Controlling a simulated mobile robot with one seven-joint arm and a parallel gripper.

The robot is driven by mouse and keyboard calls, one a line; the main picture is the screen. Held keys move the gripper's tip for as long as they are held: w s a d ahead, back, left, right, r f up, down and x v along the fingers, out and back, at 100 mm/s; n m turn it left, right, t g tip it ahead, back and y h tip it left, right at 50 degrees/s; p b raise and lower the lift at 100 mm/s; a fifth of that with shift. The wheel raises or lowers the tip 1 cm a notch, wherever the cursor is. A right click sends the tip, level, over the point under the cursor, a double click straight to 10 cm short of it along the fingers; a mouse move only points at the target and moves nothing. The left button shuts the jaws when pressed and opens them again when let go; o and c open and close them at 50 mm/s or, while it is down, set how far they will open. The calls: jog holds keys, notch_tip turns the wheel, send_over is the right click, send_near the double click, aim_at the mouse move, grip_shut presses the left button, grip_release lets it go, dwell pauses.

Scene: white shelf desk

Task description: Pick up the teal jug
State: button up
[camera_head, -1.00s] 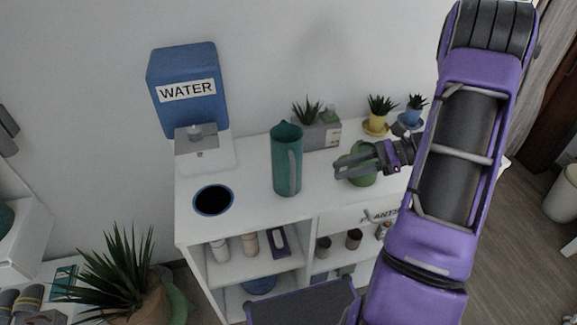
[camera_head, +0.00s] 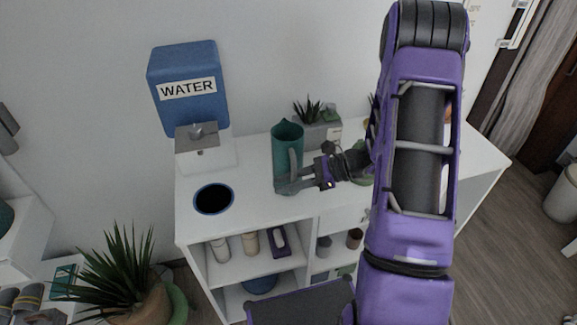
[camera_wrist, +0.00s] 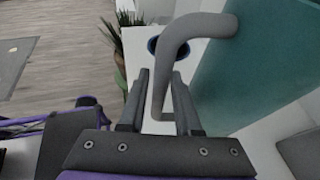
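The teal jug (camera_head: 286,142) stands upright on the white shelf desk, with its grey handle facing my gripper. My gripper (camera_head: 290,186) is at the lower part of the jug, by the handle. In the wrist view the jug's teal wall (camera_wrist: 255,75) fills the right side. There the two fingers of my gripper (camera_wrist: 160,80) are apart, with the grey handle (camera_wrist: 165,60) running down between them. Gaps show between the handle and the fingers, so it is not clamped. The handle's lower end is partly hidden by the fingers.
A blue water dispenser (camera_head: 188,90) stands at the back left, and a dark round opening with a blue rim (camera_head: 213,199) lies left of the jug. A grey planter (camera_head: 322,134) is close behind. A green pot (camera_head: 362,177) is partly hidden behind my arm.

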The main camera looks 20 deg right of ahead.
jog(key=shift+w+a+f, duration=0.15)
jog(key=shift+a+f, duration=0.1)
jog(key=shift+a, duration=0.3)
grip_shut()
jog(key=shift+r, duration=0.1)
dwell(0.9)
